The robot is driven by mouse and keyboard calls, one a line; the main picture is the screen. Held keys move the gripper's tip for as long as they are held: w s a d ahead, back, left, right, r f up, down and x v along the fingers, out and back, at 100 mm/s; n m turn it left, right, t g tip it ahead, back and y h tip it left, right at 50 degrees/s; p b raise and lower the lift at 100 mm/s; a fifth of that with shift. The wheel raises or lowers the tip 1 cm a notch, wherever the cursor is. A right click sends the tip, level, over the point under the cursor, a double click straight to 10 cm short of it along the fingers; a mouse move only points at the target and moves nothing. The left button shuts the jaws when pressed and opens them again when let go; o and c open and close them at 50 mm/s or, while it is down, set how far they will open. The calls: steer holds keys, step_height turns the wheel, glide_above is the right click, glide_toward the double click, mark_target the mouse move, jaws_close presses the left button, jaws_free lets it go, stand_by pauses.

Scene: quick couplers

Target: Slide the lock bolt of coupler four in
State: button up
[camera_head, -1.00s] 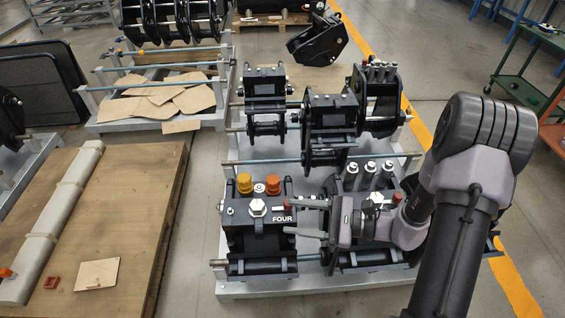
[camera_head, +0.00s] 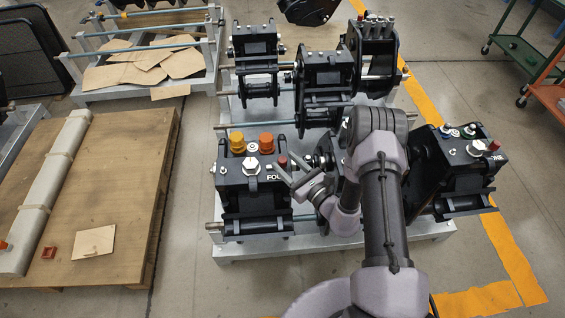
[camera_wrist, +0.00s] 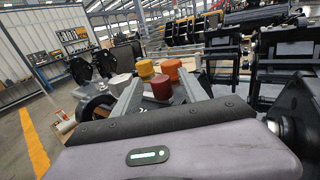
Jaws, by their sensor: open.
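Coupler four (camera_head: 250,195) is the black block at the front left of the grey stand, its white label partly covered by my gripper. On its top are a yellow cap (camera_head: 237,143), an orange cap (camera_head: 266,143), a silver hex bolt and a red knob (camera_head: 282,161) at the right edge, which looks like the lock bolt's end. My gripper (camera_head: 285,180) is open beside that knob, at the coupler's right side. In the wrist view the red knob (camera_wrist: 161,87) shows between the two spread fingers, with the caps behind it. The bolt's shaft is hidden.
Another coupler with a red knob (camera_head: 493,145) stands to the right, close to my arm. More black couplers (camera_head: 325,75) stand behind on the stand. A wooden pallet (camera_head: 120,200) lies to the left, with clear floor between it and the stand.

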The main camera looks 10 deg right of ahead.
steer(key=shift+x, duration=1.1)
jaws_close()
stand_by(0.6)
